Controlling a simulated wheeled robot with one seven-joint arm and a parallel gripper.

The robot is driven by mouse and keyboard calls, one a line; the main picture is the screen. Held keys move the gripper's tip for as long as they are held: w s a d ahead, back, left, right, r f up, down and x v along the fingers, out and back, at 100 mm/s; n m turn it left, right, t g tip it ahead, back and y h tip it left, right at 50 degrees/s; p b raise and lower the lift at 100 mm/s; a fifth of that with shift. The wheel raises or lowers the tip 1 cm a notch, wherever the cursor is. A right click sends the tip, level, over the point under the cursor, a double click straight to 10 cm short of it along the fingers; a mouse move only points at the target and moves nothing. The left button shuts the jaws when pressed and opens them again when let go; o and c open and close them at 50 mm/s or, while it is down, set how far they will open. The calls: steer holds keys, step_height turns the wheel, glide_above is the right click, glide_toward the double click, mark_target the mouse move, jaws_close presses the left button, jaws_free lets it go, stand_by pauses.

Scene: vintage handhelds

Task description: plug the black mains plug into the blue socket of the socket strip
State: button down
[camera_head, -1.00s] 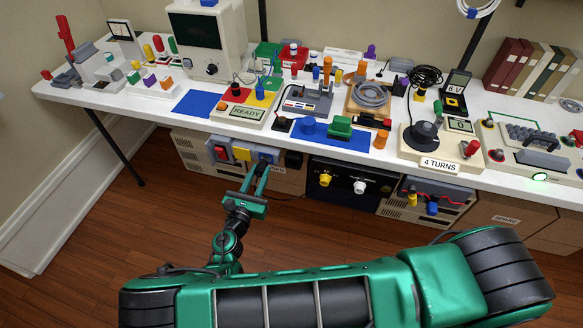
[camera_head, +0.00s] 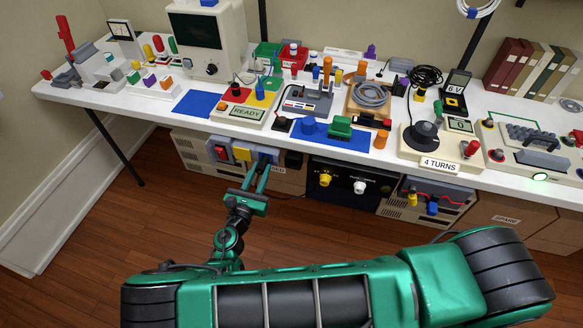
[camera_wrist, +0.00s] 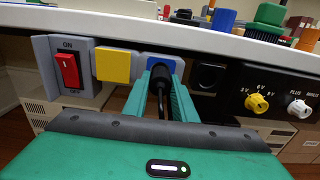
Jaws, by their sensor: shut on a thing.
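The socket strip (camera_wrist: 41,66) is fixed under the table's front edge. From left to right it shows a red rocker switch (camera_wrist: 68,69), a yellow socket (camera_wrist: 113,65), the blue socket (camera_wrist: 169,59) and a black socket (camera_wrist: 207,76). My gripper (camera_wrist: 161,88) is shut on the black mains plug (camera_wrist: 160,76), its cord running back between the fingers. The plug is in front of the blue socket and overlaps it in the wrist view. I cannot tell how deep it sits, as the plug and fingers hide the socket's face. In the head view my gripper (camera_head: 262,174) reaches the strip from below.
The white table edge (camera_wrist: 230,38) overhangs just above the strip. A black supply unit with yellow (camera_wrist: 257,104) and white (camera_wrist: 298,109) knobs stands to the right. Beige boxes stand behind and below. The floor (camera_head: 90,235) in front is clear.

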mark_target(260, 172)
steer(key=shift+x, duration=0.8)
stand_by(0.4)
steer(key=c, duration=1.4)
jaws_free()
steer(key=shift+v, duration=3)
